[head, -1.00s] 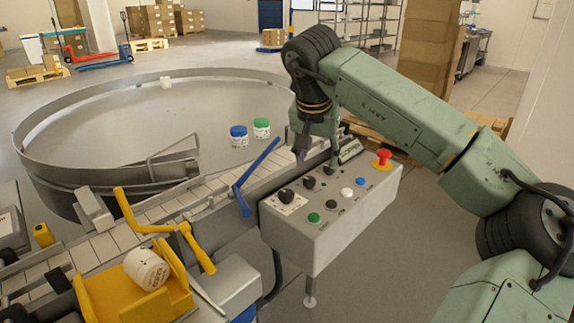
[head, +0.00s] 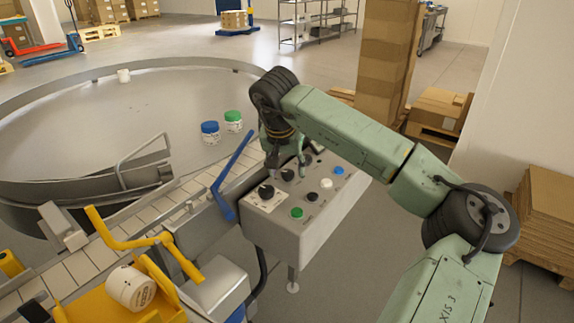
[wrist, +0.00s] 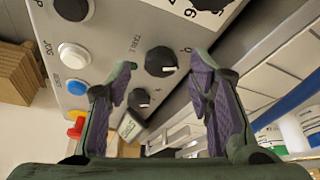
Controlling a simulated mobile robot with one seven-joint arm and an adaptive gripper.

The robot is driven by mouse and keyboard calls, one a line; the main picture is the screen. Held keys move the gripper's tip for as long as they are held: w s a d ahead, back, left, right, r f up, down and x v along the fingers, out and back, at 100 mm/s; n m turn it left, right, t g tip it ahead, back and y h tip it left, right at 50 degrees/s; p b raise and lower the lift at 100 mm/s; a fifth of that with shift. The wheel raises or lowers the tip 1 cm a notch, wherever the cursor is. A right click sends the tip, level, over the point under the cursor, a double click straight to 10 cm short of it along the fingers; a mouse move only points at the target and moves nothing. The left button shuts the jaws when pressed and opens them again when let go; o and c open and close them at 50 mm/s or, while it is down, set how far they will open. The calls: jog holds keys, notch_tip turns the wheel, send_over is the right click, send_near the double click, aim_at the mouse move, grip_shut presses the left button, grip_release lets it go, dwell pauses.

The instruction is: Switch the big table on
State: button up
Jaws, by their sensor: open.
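The big round table (head: 90,115) with its raised metal rim fills the left of the head view. A grey control box (head: 285,235) stands to its right, with black knobs and coloured buttons on its sloped top. My gripper (head: 288,172) is over the box's upper knobs, fingers pointing down. In the wrist view my open gripper (wrist: 161,62) has one finger on each side of a black knob (wrist: 160,61) near the lettering "TABLE". Whether the fingers touch it I cannot tell. A second black knob (wrist: 139,98) lies just below it in that view.
A blue lever (head: 232,175) rises beside the box's left end, close to my gripper. A conveyor (head: 100,250) runs along the left. Blue-lidded (head: 210,132) and green-lidded (head: 233,121) jars stand on the big table. A red button (wrist: 75,130) shows at the box's far end.

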jog(key=shift+w+f, duration=0.25)
jog(key=shift+f, duration=0.4)
jog(key=shift+c, duration=0.5)
grip_shut()
